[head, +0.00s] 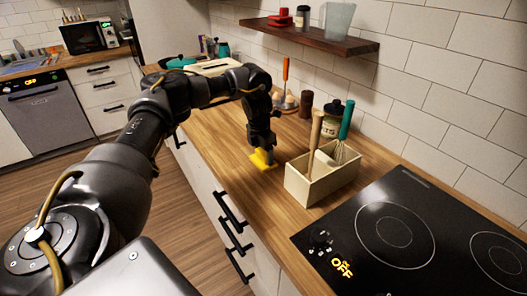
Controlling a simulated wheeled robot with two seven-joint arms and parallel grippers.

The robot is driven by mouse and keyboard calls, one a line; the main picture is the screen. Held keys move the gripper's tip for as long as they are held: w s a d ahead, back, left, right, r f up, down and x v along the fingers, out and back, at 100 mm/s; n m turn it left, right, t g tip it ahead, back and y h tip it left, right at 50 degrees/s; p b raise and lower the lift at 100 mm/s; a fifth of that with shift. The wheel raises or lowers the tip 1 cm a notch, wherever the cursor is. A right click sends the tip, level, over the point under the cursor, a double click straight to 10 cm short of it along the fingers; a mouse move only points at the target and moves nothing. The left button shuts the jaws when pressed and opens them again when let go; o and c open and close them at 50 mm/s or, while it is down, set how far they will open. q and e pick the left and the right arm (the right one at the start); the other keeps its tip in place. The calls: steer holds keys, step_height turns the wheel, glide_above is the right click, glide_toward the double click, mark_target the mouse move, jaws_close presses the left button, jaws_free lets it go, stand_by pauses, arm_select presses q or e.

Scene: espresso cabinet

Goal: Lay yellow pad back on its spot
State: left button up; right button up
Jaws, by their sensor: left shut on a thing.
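The yellow pad (260,161) is at the wooden counter's surface, left of the white utensil box. My left gripper (262,150) points down and is shut on the pad, its fingers partly covering it. I cannot tell whether the pad touches the counter or is just above it. The pad's own spot is not marked out in this view. My right gripper is not in view.
The white box (320,189) with a wooden-handled tool and a teal-handled whisk stands close right of the pad. A black cooktop (410,235) is nearer. Jars (332,120) stand by the wall under a shelf (310,37). Counter (215,140) left of the pad is clear.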

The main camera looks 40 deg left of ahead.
mark_target(260, 154)
arm_select(q)
steer(key=shift+f, duration=0.1)
steer(key=o, duration=0.9)
steer(key=shift+f, duration=0.1)
steer(key=shift+r, duration=0.55)
steer(key=r, duration=0.3)
steer(key=s+r, duration=0.1)
steer(key=r, duration=0.7)
steer(key=shift+s+a+r, duration=0.15)
steer(key=shift+s, duration=0.05)
